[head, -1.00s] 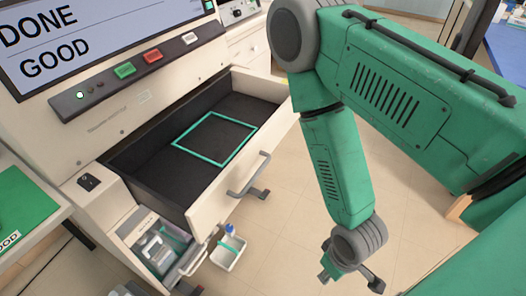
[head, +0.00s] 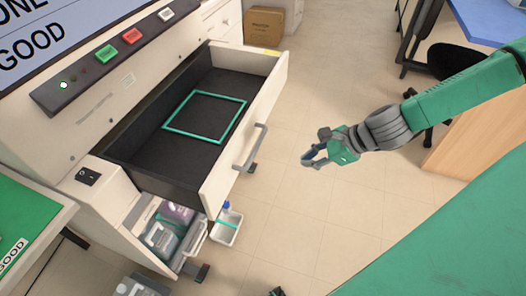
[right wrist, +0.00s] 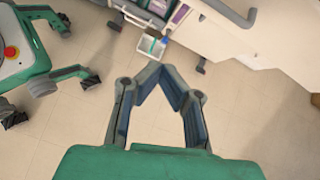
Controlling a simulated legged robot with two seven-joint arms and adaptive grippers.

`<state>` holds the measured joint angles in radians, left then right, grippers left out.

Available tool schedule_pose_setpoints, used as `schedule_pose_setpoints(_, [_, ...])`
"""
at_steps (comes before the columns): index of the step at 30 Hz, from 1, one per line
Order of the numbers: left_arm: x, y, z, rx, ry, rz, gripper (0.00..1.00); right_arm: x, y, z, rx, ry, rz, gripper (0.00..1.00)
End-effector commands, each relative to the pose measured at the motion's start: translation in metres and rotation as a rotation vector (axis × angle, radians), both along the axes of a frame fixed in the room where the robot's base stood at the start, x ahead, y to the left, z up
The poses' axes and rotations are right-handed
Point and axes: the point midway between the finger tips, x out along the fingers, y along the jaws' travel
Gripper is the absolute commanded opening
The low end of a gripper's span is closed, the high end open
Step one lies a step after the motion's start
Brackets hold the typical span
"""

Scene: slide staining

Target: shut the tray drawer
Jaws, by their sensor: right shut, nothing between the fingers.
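The tray drawer (head: 226,150) is pulled out of the white machine in the head view. Its dark inside is empty, with a teal square outline (head: 205,116) on its floor. A grey bar handle (head: 252,148) is on its pale front. My right gripper (head: 308,160) is to the right of the drawer front, apart from the handle. The right wrist view shows its fingers (right wrist: 160,72) with tips together and nothing between them. The handle also shows at the top of that view (right wrist: 232,18). My left gripper is not in view.
Below the drawer, a small open compartment (head: 172,232) holds bottles, and a white bin (head: 228,228) hangs beside it. A cardboard box (head: 264,27) stands at the back. A desk and dark chair are at the right. The floor right of the drawer is clear.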

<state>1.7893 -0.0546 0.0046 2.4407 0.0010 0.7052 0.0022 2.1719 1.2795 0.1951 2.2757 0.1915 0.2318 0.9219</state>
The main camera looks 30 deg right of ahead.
Motion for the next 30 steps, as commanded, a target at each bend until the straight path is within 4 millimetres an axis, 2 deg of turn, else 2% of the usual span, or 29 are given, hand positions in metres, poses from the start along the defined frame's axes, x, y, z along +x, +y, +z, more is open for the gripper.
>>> schedule_pose_setpoints(5, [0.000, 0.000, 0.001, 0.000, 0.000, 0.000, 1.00, 0.015, -0.012, 0.018, 0.162, 0.000, -0.165, 0.00])
schedule_pose_setpoints(10, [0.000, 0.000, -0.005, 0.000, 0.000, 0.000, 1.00, 0.019, -0.012, 0.017, 0.195, 0.003, -0.196, 0.00])
schedule_pose_setpoints(17, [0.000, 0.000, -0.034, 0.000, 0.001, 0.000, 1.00, 0.031, -0.001, -0.003, 0.191, 0.004, -0.191, 0.00])
schedule_pose_setpoints(27, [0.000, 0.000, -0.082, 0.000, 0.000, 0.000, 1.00, 0.066, 0.032, -0.042, 0.186, 0.004, -0.189, 0.00])
schedule_pose_setpoints(30, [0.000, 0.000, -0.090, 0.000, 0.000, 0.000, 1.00, 0.078, 0.042, -0.048, 0.188, 0.002, -0.188, 0.00])
